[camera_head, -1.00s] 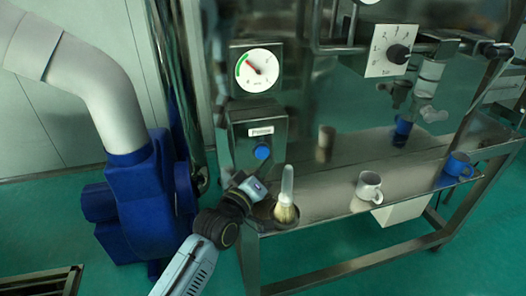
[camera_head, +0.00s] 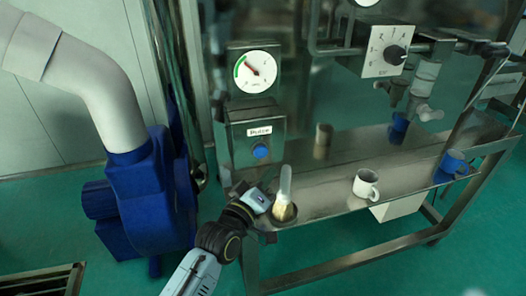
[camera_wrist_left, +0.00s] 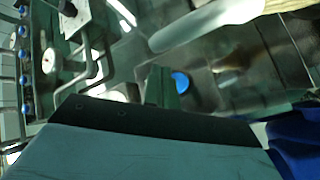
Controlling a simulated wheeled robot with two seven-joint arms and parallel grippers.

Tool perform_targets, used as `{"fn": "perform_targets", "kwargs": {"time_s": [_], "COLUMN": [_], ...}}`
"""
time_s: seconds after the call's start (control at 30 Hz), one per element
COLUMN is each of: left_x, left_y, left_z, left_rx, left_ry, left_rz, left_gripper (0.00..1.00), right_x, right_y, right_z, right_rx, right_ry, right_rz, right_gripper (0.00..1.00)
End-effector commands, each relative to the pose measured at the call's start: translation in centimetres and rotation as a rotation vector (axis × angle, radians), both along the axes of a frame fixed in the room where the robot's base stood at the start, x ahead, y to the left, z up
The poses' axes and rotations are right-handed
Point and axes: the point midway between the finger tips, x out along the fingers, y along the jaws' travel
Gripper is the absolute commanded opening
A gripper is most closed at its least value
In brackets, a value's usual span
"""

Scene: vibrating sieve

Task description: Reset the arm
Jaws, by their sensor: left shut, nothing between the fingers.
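My left arm comes in from the bottom in the head view. Its gripper (camera_head: 262,198) is at the left front corner of the steel table (camera_head: 325,195), just left of an upright brush (camera_head: 284,190) with a pale handle and light bristles in a small round dish. The gripper is shut and empty. In the left wrist view, the brush's pale handle (camera_wrist_left: 215,20) crosses the top right, close to the camera, and a blue button (camera_wrist_left: 181,81) shows on a steel box. My right gripper is in neither view.
A white mug (camera_head: 366,185) and a blue mug (camera_head: 452,164) stand along the table's front edge. A steel box with a gauge (camera_head: 256,71) rises behind the gripper. A blue blower (camera_head: 150,200) with a grey duct stands at left. Open green floor lies in front.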

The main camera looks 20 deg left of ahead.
Motion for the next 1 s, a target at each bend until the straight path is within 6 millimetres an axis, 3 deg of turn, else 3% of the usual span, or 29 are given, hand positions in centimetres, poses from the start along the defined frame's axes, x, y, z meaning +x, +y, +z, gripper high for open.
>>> {"fn": "perform_targets", "kwargs": {"time_s": [0.23, 0.37, 0.47, 0.6, 0.7, 1.0], "left_x": [-0.5, -2.7, -5.9, -11.7, -15.8, -24.9], "left_y": [0.0, 0.1, 0.5, 1.7, 2.7, 5.3], "left_z": [-0.6, -3.0, -5.8, -9.4, -11.0, -12.7], "left_rx": [0.029, 0.151, 0.305, 0.535, 0.669, 0.905], "left_ry": [0.027, 0.145, 0.294, 0.519, 0.660, 0.941], "left_rz": [-0.005, -0.028, -0.068, -0.149, -0.211, -0.366], "left_gripper": [0.00, 0.00, 0.00, 0.00, 0.00, 0.00], "right_x": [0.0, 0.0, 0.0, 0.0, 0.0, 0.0], "right_y": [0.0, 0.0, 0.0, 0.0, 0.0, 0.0], "right_z": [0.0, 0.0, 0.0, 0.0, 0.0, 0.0], "right_rx": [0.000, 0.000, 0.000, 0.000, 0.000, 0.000], "right_ry": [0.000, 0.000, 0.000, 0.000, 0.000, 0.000], "right_rz": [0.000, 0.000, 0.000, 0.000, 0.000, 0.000], "right_gripper": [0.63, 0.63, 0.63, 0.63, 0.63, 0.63]}}
